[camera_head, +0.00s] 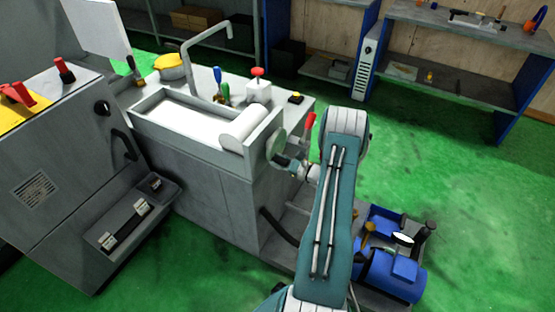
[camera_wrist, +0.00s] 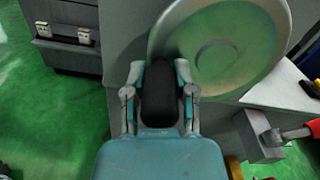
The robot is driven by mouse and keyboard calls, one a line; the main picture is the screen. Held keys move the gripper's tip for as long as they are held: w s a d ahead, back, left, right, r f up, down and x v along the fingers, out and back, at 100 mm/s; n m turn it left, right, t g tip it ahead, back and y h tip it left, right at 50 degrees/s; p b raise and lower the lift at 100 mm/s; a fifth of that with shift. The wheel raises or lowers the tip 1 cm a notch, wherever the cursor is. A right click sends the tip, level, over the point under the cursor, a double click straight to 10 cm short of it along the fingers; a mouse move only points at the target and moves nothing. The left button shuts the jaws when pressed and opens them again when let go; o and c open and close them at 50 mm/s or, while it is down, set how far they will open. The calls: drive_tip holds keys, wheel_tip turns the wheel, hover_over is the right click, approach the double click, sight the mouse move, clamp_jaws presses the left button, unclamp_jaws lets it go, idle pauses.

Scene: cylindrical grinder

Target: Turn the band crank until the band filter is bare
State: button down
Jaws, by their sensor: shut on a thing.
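The band filter is a grey open trough (camera_head: 150,128) with a white band (camera_head: 185,118) along its floor and a white roll (camera_head: 245,127) at its right end. The white surface shows no clear dirt at this size. The band crank, a round grey-green disc (camera_head: 276,142), is on the trough's right end; the disc also fills the top of the wrist view (camera_wrist: 235,40). My gripper (camera_head: 290,163) is beside the disc. In the wrist view my gripper (camera_wrist: 160,92) is shut around the crank's black handle (camera_wrist: 160,95), with a finger on each side. The handle's far end is hidden.
A red-handled lever (camera_head: 310,124) stands just right of the crank, close to my arm. A blue motor unit (camera_head: 390,270) sits low at the right. A grey cabinet (camera_head: 60,170) stands left. Green floor (camera_head: 460,190) is free at the right, before a workbench (camera_head: 450,90).

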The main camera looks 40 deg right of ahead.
drive_tip(key=shift+d+f+n, duration=0.1)
drive_tip(key=shift+f+n, duration=0.05)
drive_tip(key=shift+n, duration=0.25)
drive_tip(key=shift+c, duration=2.1)
unclamp_jaws()
drive_tip(key=shift+w, duration=0.1)
drive_tip(key=v, duration=1.2)
